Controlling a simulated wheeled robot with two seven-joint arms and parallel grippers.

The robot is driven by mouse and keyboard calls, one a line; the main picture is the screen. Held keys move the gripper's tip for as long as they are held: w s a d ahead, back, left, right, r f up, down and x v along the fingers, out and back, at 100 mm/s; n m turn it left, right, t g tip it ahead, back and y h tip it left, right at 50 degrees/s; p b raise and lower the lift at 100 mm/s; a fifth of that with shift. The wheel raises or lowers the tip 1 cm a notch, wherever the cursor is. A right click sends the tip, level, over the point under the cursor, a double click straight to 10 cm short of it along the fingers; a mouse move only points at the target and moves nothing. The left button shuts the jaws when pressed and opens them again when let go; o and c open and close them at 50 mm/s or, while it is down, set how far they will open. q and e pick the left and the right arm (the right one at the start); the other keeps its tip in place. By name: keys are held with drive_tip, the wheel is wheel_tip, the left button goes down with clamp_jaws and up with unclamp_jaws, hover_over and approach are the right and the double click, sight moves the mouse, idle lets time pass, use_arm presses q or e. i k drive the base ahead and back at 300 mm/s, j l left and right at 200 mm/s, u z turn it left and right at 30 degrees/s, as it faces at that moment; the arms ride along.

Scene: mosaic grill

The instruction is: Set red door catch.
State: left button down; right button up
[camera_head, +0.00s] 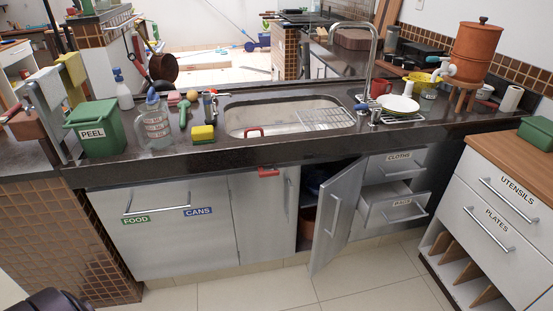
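A small red catch (268,172) sits at the counter's front edge, above the top of a shut grey cabinet door (260,215). I cannot tell whether it is engaged with that door. To its right another grey door (335,218) stands swung open, showing a dark cupboard inside with a reddish-brown pot (308,220). A second small red piece (254,132) is at the sink's front rim; its kind is unclear. Neither gripper can be made out. A dark rounded shape cut off at the bottom left cannot be identified.
The sink (290,117) is set in the dark counter. A green PEEL bin (95,128), a clear jug (155,125) and a yellow sponge (203,134) stand left of it. Tiled floor (255,288) in front is clear.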

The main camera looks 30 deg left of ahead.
sight(262, 174)
drive_tip(key=u, duration=1)
